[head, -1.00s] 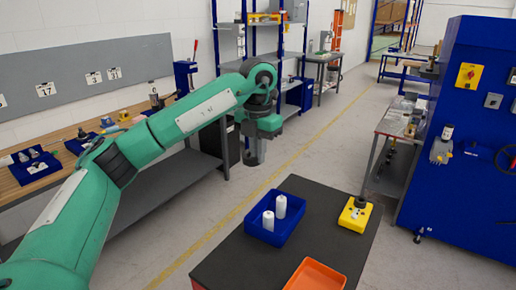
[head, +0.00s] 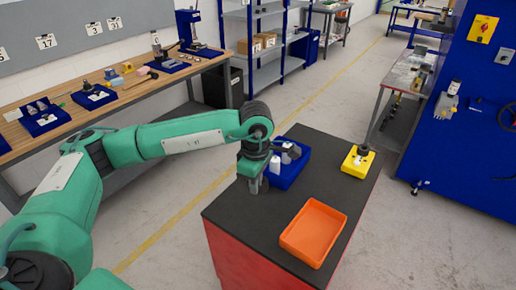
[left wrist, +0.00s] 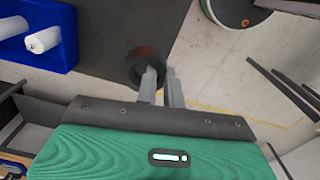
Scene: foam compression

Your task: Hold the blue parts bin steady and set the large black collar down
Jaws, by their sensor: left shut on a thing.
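The blue parts bin (head: 297,178) stands on the black-topped cart, partly hidden by my left gripper and wrist. White cylinders stand in the bin; they also show in the left wrist view, with the bin (left wrist: 55,62) at the upper left. My left gripper (head: 258,185) points down just to the left of the bin. In the left wrist view its fingers (left wrist: 161,80) are shut on the wall of the black collar (left wrist: 136,66), apart from the bin. The collar cannot be made out in the head view. My right gripper is not in view.
An empty orange tray (head: 313,233) lies at the cart's front right. The cart top (head: 246,222) is bare at the front left. A workbench (head: 120,88) stands along the wall.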

